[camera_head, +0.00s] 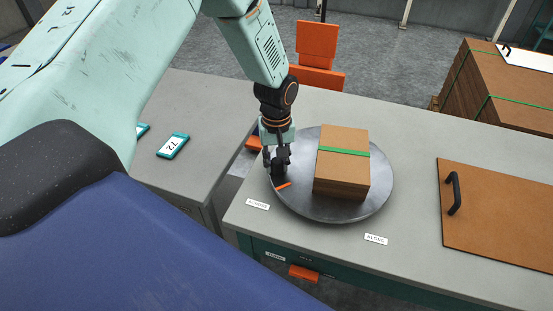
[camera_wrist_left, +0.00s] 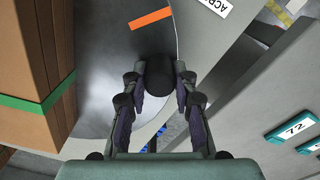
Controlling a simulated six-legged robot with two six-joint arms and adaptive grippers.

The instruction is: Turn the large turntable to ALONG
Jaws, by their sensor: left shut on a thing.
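The large turntable (camera_head: 300,203) is a round grey metal disc on the bench. It also shows in the left wrist view (camera_wrist_left: 110,75). A stack of brown boards with a green strap (camera_head: 341,175) stands on it. An orange mark (camera_head: 284,185) lies on the disc near its left edge. The ALONG label (camera_head: 376,239) is at the front right of the disc, and another label (camera_head: 257,204), seemingly ACROSS, is at the front left. My left gripper (camera_head: 279,170) is at the disc's left edge, shut on a dark upright knob (camera_wrist_left: 160,85). My right gripper is not in view.
A brown panel with a black handle (camera_head: 500,210) lies on the bench at the right. A second bench at the left holds a teal device marked 72 (camera_head: 172,146). An orange chair (camera_head: 317,45) stands behind the bench. A large board stack (camera_head: 505,85) is at the back right.

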